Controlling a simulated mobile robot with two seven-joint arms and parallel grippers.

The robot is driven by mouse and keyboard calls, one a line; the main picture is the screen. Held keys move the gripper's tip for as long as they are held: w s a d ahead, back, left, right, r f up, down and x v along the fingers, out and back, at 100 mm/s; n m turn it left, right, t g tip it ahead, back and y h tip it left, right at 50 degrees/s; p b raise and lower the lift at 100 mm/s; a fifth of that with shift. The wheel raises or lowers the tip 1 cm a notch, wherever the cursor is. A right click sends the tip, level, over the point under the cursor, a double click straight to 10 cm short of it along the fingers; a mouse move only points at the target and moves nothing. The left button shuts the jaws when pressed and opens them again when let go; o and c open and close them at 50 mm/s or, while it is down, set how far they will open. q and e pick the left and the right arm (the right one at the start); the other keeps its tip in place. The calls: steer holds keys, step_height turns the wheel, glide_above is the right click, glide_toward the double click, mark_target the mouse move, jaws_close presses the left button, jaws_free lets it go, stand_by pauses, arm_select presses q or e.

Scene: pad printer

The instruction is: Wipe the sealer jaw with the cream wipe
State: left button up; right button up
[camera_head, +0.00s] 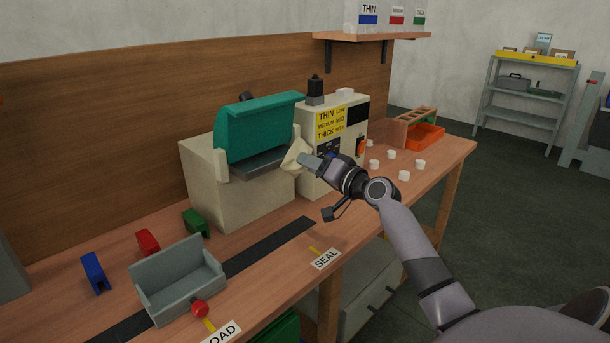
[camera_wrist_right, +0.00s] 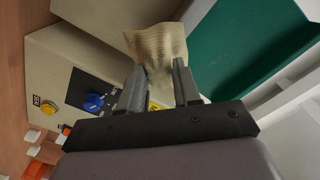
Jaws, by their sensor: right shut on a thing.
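The sealer is a cream box (camera_head: 235,180) with a raised teal cover (camera_head: 260,125) and a dark grey jaw (camera_head: 262,165) under it. The teal cover also shows at the right of the right wrist view (camera_wrist_right: 250,45). My right gripper (camera_head: 304,162) is shut on the cream wipe (camera_head: 292,155), at the right end of the jaw. In the right wrist view the wipe (camera_wrist_right: 158,48) sticks out beyond the fingertips (camera_wrist_right: 160,85). I cannot tell whether the wipe touches the jaw. My left gripper is not in view.
A control box (camera_head: 335,120) with a yellow label stands right behind my right gripper. Several white caps (camera_head: 404,175) and an orange tray (camera_head: 426,135) lie to the right. A grey fixture (camera_head: 178,280) and blue (camera_head: 94,272), red (camera_head: 147,241) and green (camera_head: 195,222) blocks are at the left.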

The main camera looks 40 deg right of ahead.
mark_target(291, 163)
steer(key=shift+w+d+b, duration=0.1)
steer(key=shift+d+b, duration=0.2)
steer(key=shift+d, duration=0.1)
steer(key=a+p, duration=0.2)
steer(key=a, duration=0.1)
steer(key=shift+a+r+p, duration=0.1)
steer(key=shift+r+p, duration=0.1)
steer(key=shift+p, duration=0.15)
steer(key=shift+a+f, duration=0.1)
steer(key=shift+a, duration=0.3)
steer(key=shift+s+a+p, duration=0.2)
steer(key=shift+a+p, duration=1)
steer(key=shift+a, duration=0.3)
steer(key=shift+s+a+p, duration=0.15)
steer(key=shift+a+p, duration=1)
steer(key=shift+a, duration=0.3)
steer(key=shift+a+p, duration=0.45)
steer(key=shift+a, duration=0.35)
